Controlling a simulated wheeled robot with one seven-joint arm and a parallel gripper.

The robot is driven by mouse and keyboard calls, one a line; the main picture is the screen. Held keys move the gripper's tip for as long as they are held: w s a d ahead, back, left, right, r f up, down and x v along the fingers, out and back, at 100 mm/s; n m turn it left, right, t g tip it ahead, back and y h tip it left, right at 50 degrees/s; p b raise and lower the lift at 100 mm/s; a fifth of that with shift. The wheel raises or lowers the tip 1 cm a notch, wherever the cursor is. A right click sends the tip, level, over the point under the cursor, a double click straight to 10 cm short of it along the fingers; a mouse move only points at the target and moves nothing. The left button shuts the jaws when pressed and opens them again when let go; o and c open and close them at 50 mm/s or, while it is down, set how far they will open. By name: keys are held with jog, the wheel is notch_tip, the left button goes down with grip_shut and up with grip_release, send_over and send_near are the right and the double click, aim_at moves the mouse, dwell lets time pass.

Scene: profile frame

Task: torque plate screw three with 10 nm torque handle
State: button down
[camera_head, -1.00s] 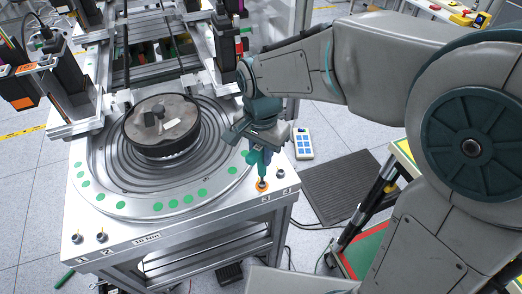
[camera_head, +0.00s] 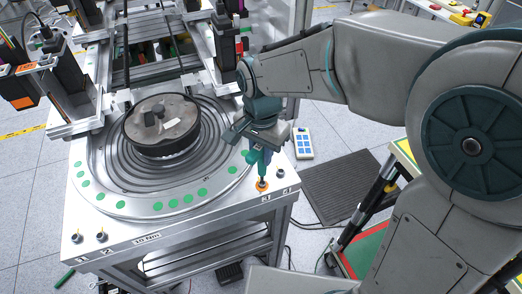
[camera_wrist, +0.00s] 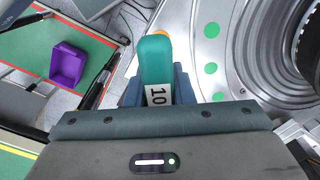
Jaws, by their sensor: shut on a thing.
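My gripper (camera_head: 256,146) is shut on the teal torque handle (camera_head: 263,158), which points down at the front right corner of the metal plate. The handle's tip is at an orange-ringed screw (camera_head: 262,185); whether it is seated in the screw I cannot tell. In the wrist view the handle (camera_wrist: 155,60) sits between the jaws and bears a white label reading 10. Another screw (camera_head: 281,174) stands just to the right.
A ringed turntable (camera_head: 110,195) with green dots carries a dark round part (camera_head: 162,125) left of my gripper. A pale blue-buttoned panel (camera_head: 303,143) and dark mat (camera_head: 345,187) lie to the right. A purple bin (camera_wrist: 68,65) shows in the wrist view.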

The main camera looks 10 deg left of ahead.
jog(key=shift+f+b, duration=0.85)
jog(key=shift+f, duration=0.35)
dwell(0.4)
jog(key=m, duration=0.3)
jog(key=shift+m, duration=0.3)
jog(key=m, duration=0.4)
jog(key=shift+w+a+m, duration=0.1)
jog(key=shift+m, duration=0.3)
jog(key=shift+r, duration=0.1)
jog(key=shift+r+p, duration=2.25)
jog(key=shift+r, duration=0.6)
